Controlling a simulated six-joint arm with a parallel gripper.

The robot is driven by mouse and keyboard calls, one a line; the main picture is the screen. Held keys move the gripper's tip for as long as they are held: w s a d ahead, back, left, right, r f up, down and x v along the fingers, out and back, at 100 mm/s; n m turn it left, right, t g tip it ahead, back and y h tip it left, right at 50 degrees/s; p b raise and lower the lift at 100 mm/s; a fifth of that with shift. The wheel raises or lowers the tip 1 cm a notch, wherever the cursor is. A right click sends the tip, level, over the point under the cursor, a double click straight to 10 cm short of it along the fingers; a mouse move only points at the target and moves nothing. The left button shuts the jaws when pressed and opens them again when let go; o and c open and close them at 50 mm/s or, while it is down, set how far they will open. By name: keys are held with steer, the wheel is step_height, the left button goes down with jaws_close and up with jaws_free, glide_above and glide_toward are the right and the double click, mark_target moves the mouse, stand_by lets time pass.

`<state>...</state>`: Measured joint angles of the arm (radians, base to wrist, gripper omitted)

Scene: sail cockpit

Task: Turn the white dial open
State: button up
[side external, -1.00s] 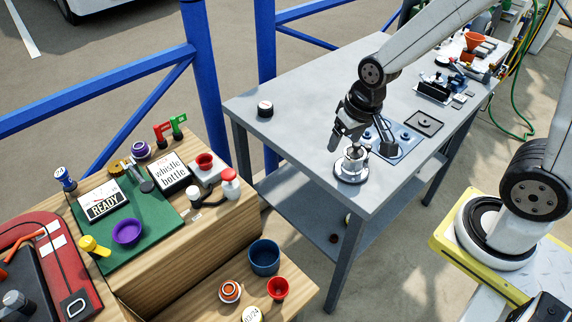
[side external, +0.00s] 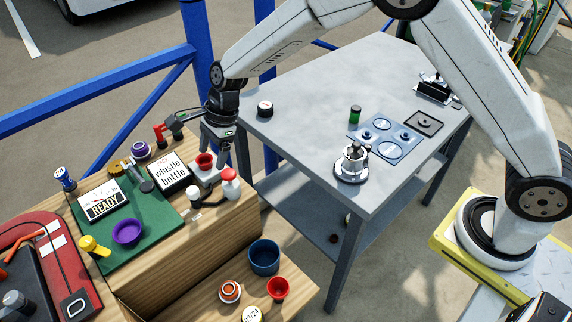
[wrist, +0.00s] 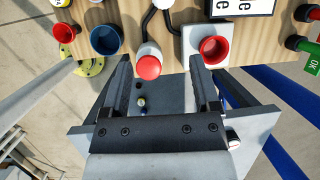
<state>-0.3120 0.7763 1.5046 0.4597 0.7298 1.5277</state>
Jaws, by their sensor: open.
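A white block (side external: 214,176) with a red, cup-shaped round part (side external: 204,161) stands near the right edge of the wooden bench. In the wrist view the white block (wrist: 194,42) and its red round part (wrist: 214,49) lie just beyond my right finger. A white, red-topped round piece (side external: 230,185) is beside it; in the wrist view its red top (wrist: 148,67) shows between my fingers. I cannot tell which of these is the white dial. My gripper (side external: 212,152) is open and empty, pointing down above the block; it also shows in the wrist view (wrist: 160,68).
A "whistle bottle" sign (side external: 170,173), green mat (side external: 155,225) and purple bowl (side external: 127,231) are left. A blue cup (side external: 264,257) and red cup (side external: 278,288) stand on the lower shelf.

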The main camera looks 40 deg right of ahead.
mark_target(192, 190)
steer(key=shift+w+a+f+m+y, duration=0.2)
steer(key=shift+a+m, duration=0.15)
steer(key=shift+a, duration=0.2)
steer(key=shift+w+a+f+m+y, duration=0.15)
steer(key=shift+a+m, duration=0.15)
steer(key=shift+a, duration=0.25)
steer(key=shift+w+a+f+m+y, duration=0.1)
steer(key=shift+w+a+f+m, duration=0.1)
steer(key=shift+a+m, duration=0.25)
steer(key=shift+a+f, duration=0.1)
steer(key=shift+a, duration=0.05)
steer(key=shift+x, duration=3.75)
jaws_close()
